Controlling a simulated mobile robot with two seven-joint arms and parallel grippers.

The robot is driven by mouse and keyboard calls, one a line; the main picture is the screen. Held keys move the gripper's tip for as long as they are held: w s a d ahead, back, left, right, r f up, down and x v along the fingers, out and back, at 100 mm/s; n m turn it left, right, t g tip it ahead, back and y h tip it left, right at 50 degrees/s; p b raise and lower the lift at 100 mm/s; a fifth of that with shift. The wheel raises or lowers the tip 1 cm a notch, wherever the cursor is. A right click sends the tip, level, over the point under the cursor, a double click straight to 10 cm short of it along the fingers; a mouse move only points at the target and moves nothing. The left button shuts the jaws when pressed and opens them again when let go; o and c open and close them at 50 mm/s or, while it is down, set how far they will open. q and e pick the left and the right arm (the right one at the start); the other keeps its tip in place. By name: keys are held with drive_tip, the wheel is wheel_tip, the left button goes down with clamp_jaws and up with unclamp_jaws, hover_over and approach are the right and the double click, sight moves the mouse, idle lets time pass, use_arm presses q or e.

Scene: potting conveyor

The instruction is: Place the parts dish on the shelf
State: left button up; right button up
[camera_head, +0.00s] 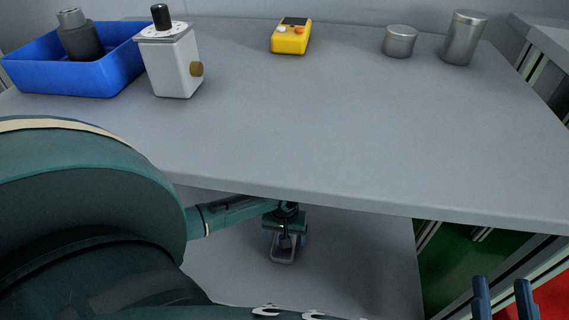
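A short round metal tin (400,41) stands at the back right of the grey worktop (340,125); it is the most dish-like thing in view, but I cannot tell whether it is the parts dish. No shelf can be made out for certain. My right gripper (501,284) shows at the bottom right as two blue fingers, apart, with nothing visible between them. It is in front of the worktop's near edge, far from the tin. The rest of it is cut off by the frame.
A blue bin (112,78) holding a grey cylinder (82,40) stands at the back left. Beside it is a white device (173,65). A yellow meter (291,37) and a tall metal cup (464,38) stand further right. The worktop's middle and front are clear.

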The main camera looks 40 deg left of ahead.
use_arm(q)
wheel_tip(320, 180, up, 5)
drive_tip(key=shift+f+p, duration=0.2)
drive_tip(key=shift+p, duration=0.8)
drive_tip(key=shift+r, duration=0.25)
use_arm(e)
drive_tip(key=shift+d+f+h, duration=0.4)
drive_tip(key=shift+d+f, duration=0.05)
drive_tip(key=shift+s+a, duration=0.1)
drive_tip(key=shift+a, duration=0.05)
